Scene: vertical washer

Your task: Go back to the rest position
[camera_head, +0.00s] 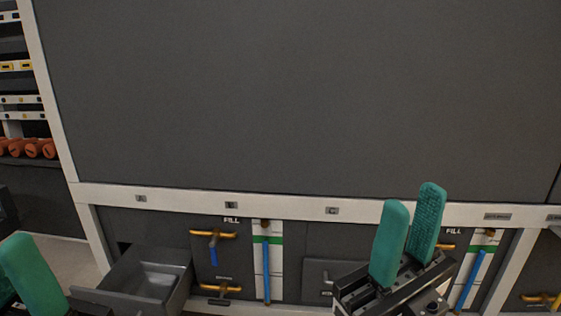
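My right gripper (414,198) stands at the lower right, its two green fingers pointing up in front of the machine's lower panels. The fingers are apart, with a narrow gap and nothing between them. My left gripper (32,272) is at the lower left edge. One green finger shows clearly and the rest is cut off, so its opening cannot be told. The vertical washer (300,100) fills most of the view as a large dark grey panel with a pale frame.
A grey open-topped drawer (150,284) sticks out at the lower left, between my grippers. Yellow-handled valves (213,235) and a blue-tubed gauge (267,270) line the lower panel. A shelf with orange rolls (30,148) stands at far left, above bare floor (60,258).

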